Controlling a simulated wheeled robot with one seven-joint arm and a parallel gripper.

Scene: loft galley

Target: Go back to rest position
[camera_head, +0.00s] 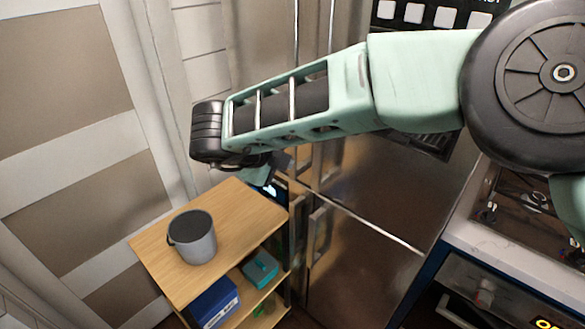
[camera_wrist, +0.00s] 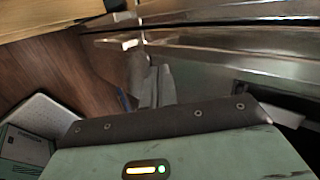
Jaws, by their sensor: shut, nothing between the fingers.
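My arm reaches across the head view from the right edge to the left, with its dark wrist joint at the left end. My gripper (camera_head: 278,168) hangs below and behind the forearm, partly hidden by it, beyond the back right of the wooden shelf top. In the wrist view, the green hand with a small status light fills the bottom, and the narrow grey fingers (camera_wrist: 154,88) show beyond its dark edge. They look close together with nothing held. No object of the task shows.
A wooden shelf unit (camera_head: 235,215) carries a grey bucket (camera_head: 193,240) on top, with a blue box (camera_head: 214,302) and a teal box (camera_head: 261,269) below. A steel refrigerator (camera_head: 365,245) stands behind the arm. A counter with an oven (camera_head: 500,290) is at lower right.

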